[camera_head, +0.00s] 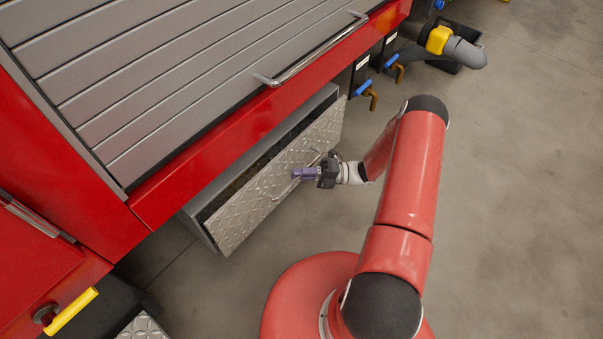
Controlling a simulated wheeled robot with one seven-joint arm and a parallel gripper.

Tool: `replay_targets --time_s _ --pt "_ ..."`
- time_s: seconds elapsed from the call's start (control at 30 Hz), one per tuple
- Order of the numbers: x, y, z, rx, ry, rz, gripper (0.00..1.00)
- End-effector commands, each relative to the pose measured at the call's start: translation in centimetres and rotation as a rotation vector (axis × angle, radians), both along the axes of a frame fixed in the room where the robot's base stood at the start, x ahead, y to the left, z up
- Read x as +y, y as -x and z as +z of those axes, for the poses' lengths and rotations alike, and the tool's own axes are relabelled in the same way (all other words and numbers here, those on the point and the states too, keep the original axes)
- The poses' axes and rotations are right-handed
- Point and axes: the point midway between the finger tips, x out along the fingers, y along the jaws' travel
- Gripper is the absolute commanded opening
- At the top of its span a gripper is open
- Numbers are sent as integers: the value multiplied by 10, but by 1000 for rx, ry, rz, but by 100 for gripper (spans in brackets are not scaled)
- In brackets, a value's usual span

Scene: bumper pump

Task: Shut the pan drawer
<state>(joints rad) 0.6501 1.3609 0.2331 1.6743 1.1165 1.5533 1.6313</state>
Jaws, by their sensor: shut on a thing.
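The pan drawer (245,213) has a silver diamond-plate front and sits low under the red truck body. It stands partly open, with a dark gap between its front and the grey housing (199,225). A thin metal handle (279,196) runs along the front. My gripper (298,173) has purple fingers and is at the middle of this handle, shut on it. The fingers partly hide the handle, and the exact grip is too small to make out.
A grey slatted shutter with a metal bar (312,52) is above the drawer. Valves with blue levers and brown spouts (370,98) stick out to the drawer's right. A yellow-collared grey pipe (455,47) is farther back. A yellow handle (72,310) is at lower left. The concrete floor at right is clear.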

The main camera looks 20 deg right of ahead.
Motion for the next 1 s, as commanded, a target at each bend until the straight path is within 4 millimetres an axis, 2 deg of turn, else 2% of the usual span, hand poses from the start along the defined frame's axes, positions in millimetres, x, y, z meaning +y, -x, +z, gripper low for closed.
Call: replay_targets --time_s 0.17,0.4,0.67,0.7,0.8,0.83,1.0 --pt "6 -8 -2 -2 2 2 0" --pt "26 -37 -2 -2 2 -1 0" --pt "27 -39 0 -1 2 -6 0" --pt "27 -39 0 -1 2 -6 20" --pt "27 -39 0 -1 2 -4 33" --pt "27 -38 0 0 2 -3 36" --pt "27 -38 0 -1 1 -2 36"
